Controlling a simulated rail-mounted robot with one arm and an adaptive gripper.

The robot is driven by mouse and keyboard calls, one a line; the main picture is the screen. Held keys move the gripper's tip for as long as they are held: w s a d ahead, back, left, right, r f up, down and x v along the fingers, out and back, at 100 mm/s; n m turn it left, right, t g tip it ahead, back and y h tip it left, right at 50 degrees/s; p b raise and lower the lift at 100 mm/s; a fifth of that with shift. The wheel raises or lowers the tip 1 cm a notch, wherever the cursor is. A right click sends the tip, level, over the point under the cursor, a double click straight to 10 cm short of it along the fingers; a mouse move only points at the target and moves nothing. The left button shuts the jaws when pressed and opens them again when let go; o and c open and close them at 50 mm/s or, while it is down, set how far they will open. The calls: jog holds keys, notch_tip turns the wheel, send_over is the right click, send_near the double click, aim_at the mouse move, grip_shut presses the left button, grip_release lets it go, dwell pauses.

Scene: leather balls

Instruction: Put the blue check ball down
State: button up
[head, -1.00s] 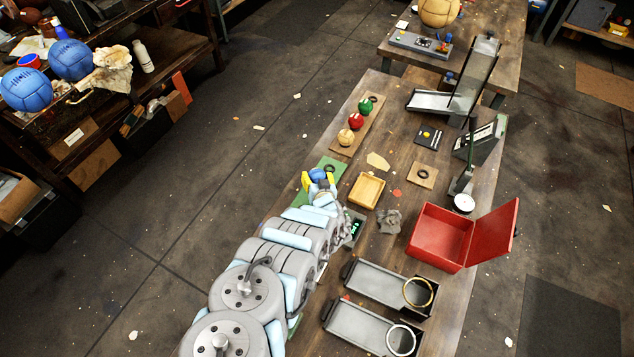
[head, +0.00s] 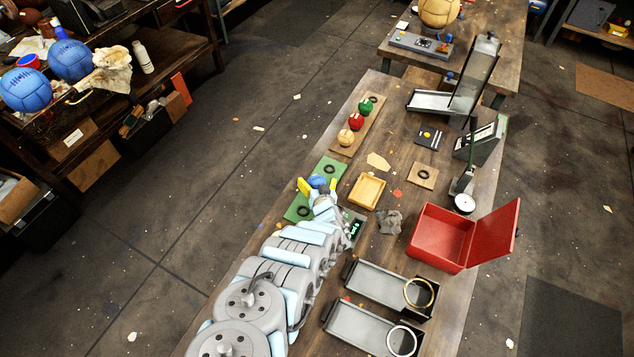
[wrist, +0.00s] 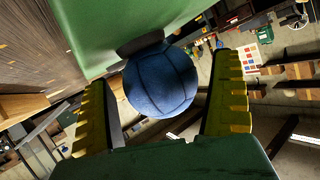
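The blue check ball (head: 316,181) sits at the green strip (head: 329,163), between two dark rings that show on the strip. In the wrist view the ball (wrist: 161,80) is in front of the green surface (wrist: 120,25), against a dark ring partly hidden behind it. My gripper (head: 318,185) has its yellow fingers on either side of the ball. In the wrist view my gripper (wrist: 165,100) is open, with a gap between the ball and each finger. The ball's exact contact with the ring is partly hidden.
A wooden tray (head: 367,191) stands just right of the gripper. Red, green and tan balls stand on a brown strip (head: 343,150) farther up the table. An open red box (head: 440,240) and two dark trays (head: 375,285) are to the right.

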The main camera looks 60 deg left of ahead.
jog(key=shift+d+r, duration=0.1)
jog(key=shift+r, duration=0.1)
jog(key=shift+d+r, duration=0.1)
jog(key=shift+d, duration=0.05)
jog(key=shift+p+v, duration=0.85)
jog(key=shift+v, duration=1.75)
jog(key=p+v, duration=0.3)
jog(key=shift+s+d+r, duration=0.15)
jog(key=shift+d+r, duration=0.05)
jog(key=shift+p+v, duration=1)
jog(key=shift+v, duration=0.3)
jog(key=shift+f, duration=0.2)
